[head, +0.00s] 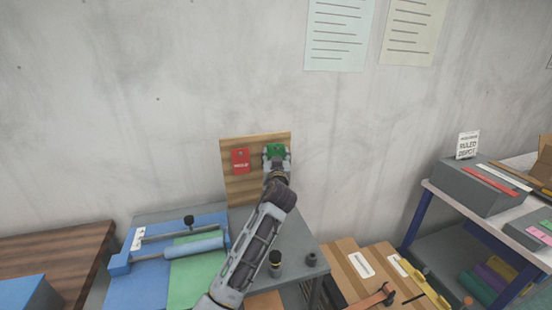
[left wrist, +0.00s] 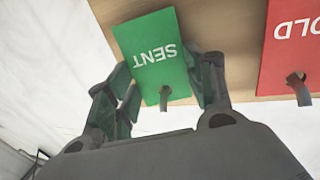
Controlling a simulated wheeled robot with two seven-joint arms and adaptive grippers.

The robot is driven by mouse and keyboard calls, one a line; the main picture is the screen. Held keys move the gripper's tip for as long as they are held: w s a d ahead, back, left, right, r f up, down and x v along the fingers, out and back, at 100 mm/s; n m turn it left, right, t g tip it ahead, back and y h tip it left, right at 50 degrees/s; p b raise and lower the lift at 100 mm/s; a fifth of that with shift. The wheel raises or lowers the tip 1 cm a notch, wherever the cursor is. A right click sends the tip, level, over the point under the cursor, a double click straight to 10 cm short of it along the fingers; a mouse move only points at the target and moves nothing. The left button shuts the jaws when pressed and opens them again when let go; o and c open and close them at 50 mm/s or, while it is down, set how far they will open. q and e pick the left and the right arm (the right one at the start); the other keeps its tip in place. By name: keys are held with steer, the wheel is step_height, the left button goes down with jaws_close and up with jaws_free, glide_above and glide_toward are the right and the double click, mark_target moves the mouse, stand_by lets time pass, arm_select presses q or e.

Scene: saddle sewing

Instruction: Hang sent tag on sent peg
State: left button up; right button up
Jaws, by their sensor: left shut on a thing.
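The green sent tag (head: 275,149) is at the upper right of the wooden board (head: 233,188). In the left wrist view the tag (left wrist: 148,42) appears upside down, with a short grey peg (left wrist: 164,97) showing at its hole end, apparently through the hole. My left gripper (head: 277,156) is in front of the board, its fingers (left wrist: 168,82) shut on the tag's two side edges. The red hold tag (head: 240,161) hangs beside it on its own peg (left wrist: 298,88). My right gripper is not in view.
The board stands on a grey table against the concrete wall. A blue roller device (head: 190,247) and a green sheet (head: 198,280) lie left of my arm. Small dark knobs (head: 275,258) are to its right. Shelves with a grey box (head: 478,188) stand at right.

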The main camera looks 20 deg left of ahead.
arm_select(q)
steer(key=o, duration=0.9)
steer(key=shift+o, duration=0.2)
steer(key=shift+s+d, duration=0.1)
steer(key=shift+s, duration=0.1)
steer(key=shift+v, duration=1)
steer(key=v, duration=0.9)
steer(key=shift+s, duration=0.3)
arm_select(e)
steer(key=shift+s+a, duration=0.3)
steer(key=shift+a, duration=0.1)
